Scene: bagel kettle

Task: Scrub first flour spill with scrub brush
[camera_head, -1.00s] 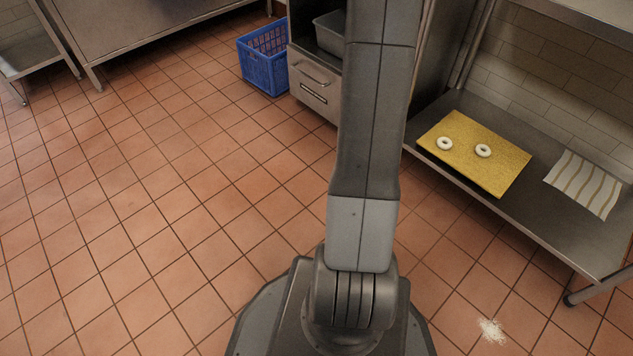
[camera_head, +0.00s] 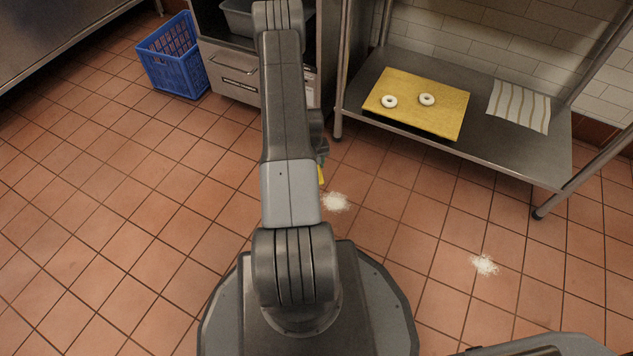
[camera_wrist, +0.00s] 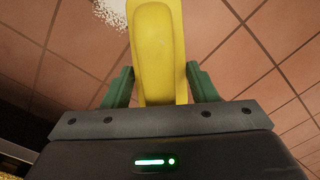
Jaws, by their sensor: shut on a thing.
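My gripper (camera_wrist: 160,88) is shut on the yellow scrub brush (camera_wrist: 157,45), which sticks out ahead between the two green fingers in the wrist view. In the head view only a small yellow bit of the brush (camera_head: 321,175) shows beside my arm. One white flour spill (camera_head: 335,202) lies on the tiles just to the right of my arm, close to the brush. It also shows in the wrist view (camera_wrist: 110,12), at the top left beside the brush. A second flour spill (camera_head: 485,265) lies farther right. The brush's bristles are hidden.
A steel table (camera_head: 500,165) stands at the right; its low shelf holds a yellow board (camera_head: 440,120) with two bagels and a striped cloth (camera_head: 520,105). A blue crate (camera_head: 175,60) stands at the back left beside a drawer unit (camera_head: 230,75). The left floor is clear.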

